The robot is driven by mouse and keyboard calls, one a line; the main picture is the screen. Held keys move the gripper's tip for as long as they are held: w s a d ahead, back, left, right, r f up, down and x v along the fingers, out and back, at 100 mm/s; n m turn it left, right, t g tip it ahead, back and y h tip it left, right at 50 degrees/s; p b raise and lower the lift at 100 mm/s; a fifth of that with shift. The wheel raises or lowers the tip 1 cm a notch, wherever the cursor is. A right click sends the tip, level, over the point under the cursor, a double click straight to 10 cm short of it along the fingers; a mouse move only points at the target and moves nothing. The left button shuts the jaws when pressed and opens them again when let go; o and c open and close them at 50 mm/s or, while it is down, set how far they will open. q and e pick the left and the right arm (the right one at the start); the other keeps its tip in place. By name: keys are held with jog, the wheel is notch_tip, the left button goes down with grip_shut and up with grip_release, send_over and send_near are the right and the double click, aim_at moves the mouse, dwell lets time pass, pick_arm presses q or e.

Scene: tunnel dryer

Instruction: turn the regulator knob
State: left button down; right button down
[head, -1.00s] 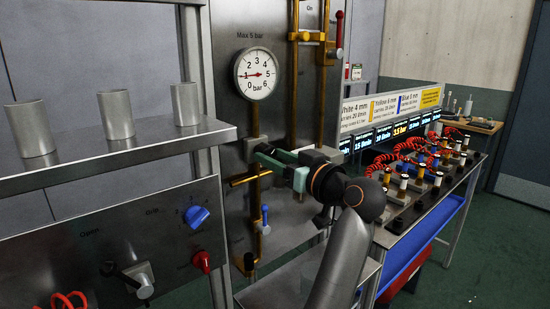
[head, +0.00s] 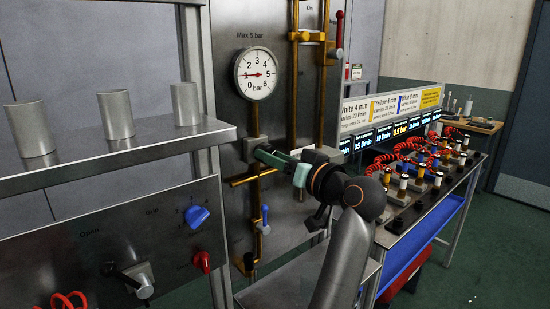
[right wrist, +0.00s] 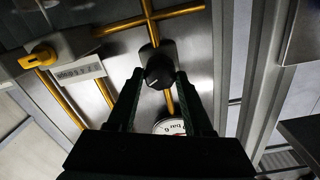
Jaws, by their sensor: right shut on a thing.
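The regulator knob (right wrist: 158,73) is black and round on the steel panel, on a brass pipe, in the right wrist view. My right gripper (right wrist: 160,78) is shut on it, one finger on each side. In the head view my right gripper (head: 262,152) reaches the panel below the gauge, and the knob is mostly hidden there by the fingers. The round white pressure gauge (head: 255,73) hangs above, its needle lying nearly level with its tip near 1. The gauge is partly covered by my gripper in the wrist view (right wrist: 170,127). My left gripper is not in view.
A blue-handled valve (head: 265,218) sits on the piping below my right gripper. A red-handled valve (head: 338,30) is at the upper right. A shelf with metal cups (head: 116,115) stands left, and a bench with red coiled hoses (head: 405,148) stands right.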

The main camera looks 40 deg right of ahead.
jog(key=shift+m, duration=4.2)
jog(key=shift+c, duration=1.5)
grip_release()
